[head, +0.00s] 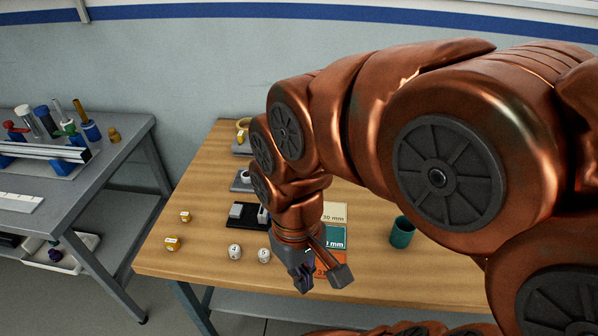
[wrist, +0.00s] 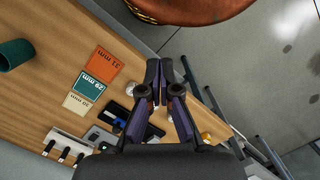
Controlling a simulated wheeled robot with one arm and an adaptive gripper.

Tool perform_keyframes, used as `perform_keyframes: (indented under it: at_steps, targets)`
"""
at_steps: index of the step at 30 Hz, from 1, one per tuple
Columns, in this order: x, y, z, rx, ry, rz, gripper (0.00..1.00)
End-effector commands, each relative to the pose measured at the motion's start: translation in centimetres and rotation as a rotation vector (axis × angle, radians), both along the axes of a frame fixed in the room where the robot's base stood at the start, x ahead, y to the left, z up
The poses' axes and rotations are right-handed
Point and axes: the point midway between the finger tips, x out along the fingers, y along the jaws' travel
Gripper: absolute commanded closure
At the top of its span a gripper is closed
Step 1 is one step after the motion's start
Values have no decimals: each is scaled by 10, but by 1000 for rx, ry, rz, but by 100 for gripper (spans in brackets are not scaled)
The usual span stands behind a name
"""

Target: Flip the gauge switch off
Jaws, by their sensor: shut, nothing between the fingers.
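A black device with pale grey blocks (head: 236,212), which may be the gauge, lies mid-table, partly hidden behind my arm. In the wrist view a dark device with a blue part (wrist: 118,113) lies left of my fingers, partly covered by them. I cannot make out a switch or its position in either view. My gripper (head: 304,282) hangs over the table's front edge, nearer the camera than the device and apart from it. In the wrist view my gripper (wrist: 160,68) has its fingers together with nothing between them.
Cream (head: 335,212), teal (head: 334,237) and orange (head: 321,270) cards lie beside my gripper. A teal cup (head: 402,232) stands right. White numbered pieces (head: 234,251) and yellow ones (head: 171,243) sit front left. A grey bench (head: 75,200) with tools stands left, across a gap.

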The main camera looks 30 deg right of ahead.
Motion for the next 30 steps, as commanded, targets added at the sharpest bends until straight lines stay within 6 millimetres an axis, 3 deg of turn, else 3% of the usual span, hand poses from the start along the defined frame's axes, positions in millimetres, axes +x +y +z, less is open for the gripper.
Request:
perform_keyframes:
  at_steps: [8, 14, 21, 30]
  targets:
    - [98, -23, 8, 25, -62, 228, 100]
    - [168, -53, 11, 29, -106, 388, 100]
    - [245, -104, 8, 16, -155, 555, 100]
    - [316, -184, -8, -27, -189, 722, 100]
